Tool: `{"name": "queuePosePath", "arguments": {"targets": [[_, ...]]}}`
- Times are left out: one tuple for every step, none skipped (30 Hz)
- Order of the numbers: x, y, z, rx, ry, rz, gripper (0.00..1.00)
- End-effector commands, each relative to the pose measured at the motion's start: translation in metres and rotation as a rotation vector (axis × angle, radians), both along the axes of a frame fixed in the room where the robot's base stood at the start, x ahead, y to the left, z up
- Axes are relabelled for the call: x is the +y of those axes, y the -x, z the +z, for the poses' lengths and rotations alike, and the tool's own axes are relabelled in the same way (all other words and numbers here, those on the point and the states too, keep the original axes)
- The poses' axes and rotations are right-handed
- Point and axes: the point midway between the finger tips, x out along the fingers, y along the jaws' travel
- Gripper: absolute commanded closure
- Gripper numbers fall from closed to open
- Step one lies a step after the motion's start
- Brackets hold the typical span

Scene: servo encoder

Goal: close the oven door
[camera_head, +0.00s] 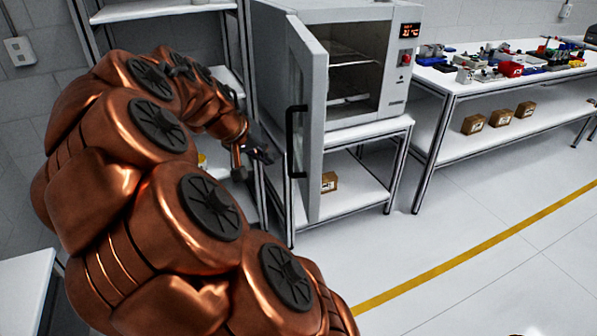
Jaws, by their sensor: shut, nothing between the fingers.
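The grey oven (402,78) stands on a white metal stand, with its chamber and wire shelves in view. Its door (311,95) is swung wide open toward me, hinged on the left side of the oven. A black handle (291,140) is on the door's outer left face. My copper arm fills the left of the view. My gripper (272,152) is dark and small here, just left of the door handle. Its fingers look shut and empty. I cannot tell whether it touches the handle or door.
The oven's stand (352,212) has a small box on its lower shelf. A workbench (500,82) with several parts on top and cardboard boxes below stands to the right. A shelf rack (160,8) is behind my arm. The floor in front, with a yellow line, is clear.

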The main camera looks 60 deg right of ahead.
Motion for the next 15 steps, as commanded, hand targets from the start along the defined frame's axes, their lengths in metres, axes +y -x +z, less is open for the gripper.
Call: {"name": "queuePosePath", "arguments": {"targets": [[-0.004, -0.001, -0.001, 0.0, 0.007, -0.004, 1.0], [-0.005, -0.001, -0.001, 0.0, 0.009, -0.005, 1.0], [-0.007, -0.001, -0.003, 0.0, 0.01, -0.006, 1.0], [-0.009, -0.001, -0.004, 0.001, 0.011, -0.007, 1.0], [-0.01, 0.0, -0.007, 0.001, 0.01, -0.008, 1.0], [-0.012, 0.001, -0.01, 0.002, 0.008, -0.009, 1.0], [-0.014, 0.002, -0.013, 0.004, 0.006, -0.01, 1.0], [-0.017, 0.003, -0.017, 0.004, 0.006, -0.01, 1.0], [-0.021, 0.004, -0.022, 0.003, 0.007, -0.009, 1.0], [-0.024, 0.004, -0.026, 0.003, 0.007, -0.009, 1.0], [-0.027, 0.004, -0.03, 0.004, 0.006, -0.009, 1.0], [-0.031, 0.005, -0.036, 0.005, 0.005, -0.009, 1.0], [-0.034, 0.005, -0.04, 0.003, 0.006, -0.008, 1.0], [-0.037, 0.005, -0.045, 0.004, 0.006, -0.007, 1.0], [-0.041, 0.006, -0.05, 0.004, 0.005, -0.007, 1.0]]}}
